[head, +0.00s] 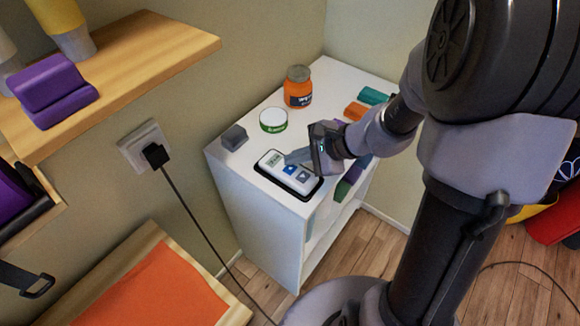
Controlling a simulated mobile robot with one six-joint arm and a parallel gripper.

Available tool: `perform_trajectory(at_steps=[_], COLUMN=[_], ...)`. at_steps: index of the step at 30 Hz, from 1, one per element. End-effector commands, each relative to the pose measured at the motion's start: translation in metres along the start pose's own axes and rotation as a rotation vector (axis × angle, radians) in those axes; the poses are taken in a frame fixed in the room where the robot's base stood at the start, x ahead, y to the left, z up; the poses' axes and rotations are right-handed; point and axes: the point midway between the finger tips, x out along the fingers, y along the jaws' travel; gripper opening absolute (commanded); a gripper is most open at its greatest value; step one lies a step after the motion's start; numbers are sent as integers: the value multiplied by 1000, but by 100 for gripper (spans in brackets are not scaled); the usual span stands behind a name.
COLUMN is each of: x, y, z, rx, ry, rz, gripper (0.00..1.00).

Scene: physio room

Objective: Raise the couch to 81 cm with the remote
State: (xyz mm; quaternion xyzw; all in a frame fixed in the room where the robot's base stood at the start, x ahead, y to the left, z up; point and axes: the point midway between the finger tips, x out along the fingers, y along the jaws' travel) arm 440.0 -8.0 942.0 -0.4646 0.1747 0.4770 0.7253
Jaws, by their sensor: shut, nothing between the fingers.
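The remote (284,176) is white and lies on a dark pad or base on top of the white cabinet, near its front corner. It has a small display at its left end, a blue button and a grey button; the display's digits are too small to read. My gripper (291,158) is shut and empty, its tip just above the remote's back edge near the blue button. I cannot tell whether it touches. An orange surface with a wooden edge (158,292) shows at the lower left; I cannot tell whether it is the couch.
On the white cabinet (250,188) stand an orange jar (298,87), a green-and-white tin (273,120) and a grey block (234,137). A wooden shelf (130,75) with purple blocks (52,90) juts out at upper left. A cable (190,215) hangs from a wall socket.

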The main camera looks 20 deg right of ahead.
Motion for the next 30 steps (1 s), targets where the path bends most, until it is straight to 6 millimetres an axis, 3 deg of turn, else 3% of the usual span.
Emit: perform_trajectory(at_steps=[30], x=[9], y=[6], z=[-6], rx=[0], ry=[0], rz=[0], gripper=[0])
